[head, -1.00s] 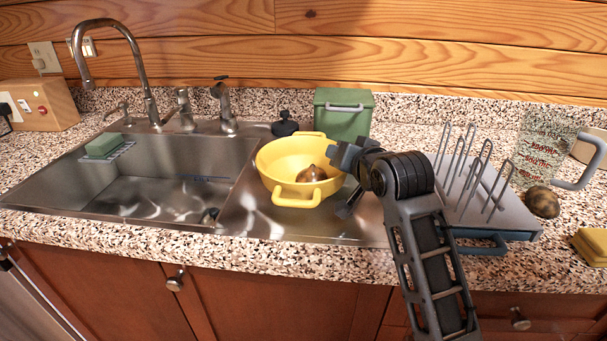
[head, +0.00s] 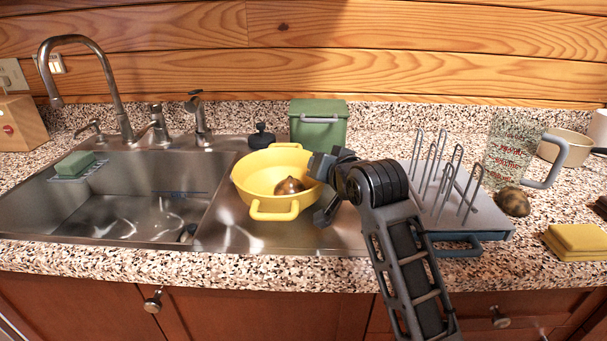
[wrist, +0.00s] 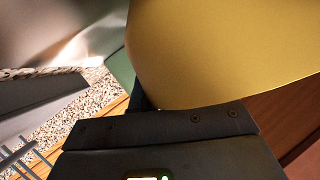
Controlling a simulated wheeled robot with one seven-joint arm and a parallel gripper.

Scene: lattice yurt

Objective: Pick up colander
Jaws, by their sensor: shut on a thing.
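The yellow colander (head: 246,187) is at the right side of the sink, over the steel drainboard, with a brown round object (head: 289,187) inside it. My gripper (head: 318,178) is at the colander's right wall. In the wrist view the colander's yellow wall (wrist: 225,50) fills the upper right, close against my gripper (wrist: 150,112). My gripper is shut on the colander's right side. The exact contact of the fingertips is hidden. The colander looks roughly level; I cannot tell whether its base touches the steel.
A dish rack (head: 470,213) with upright wire prongs stands right of my arm. A green bin (head: 318,127) and a dark stopper-like item (head: 262,137) stand behind the colander. The sink basin (head: 120,215) is open to the left. A glass jug (head: 507,150) and yellow sponges (head: 577,243) are at right.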

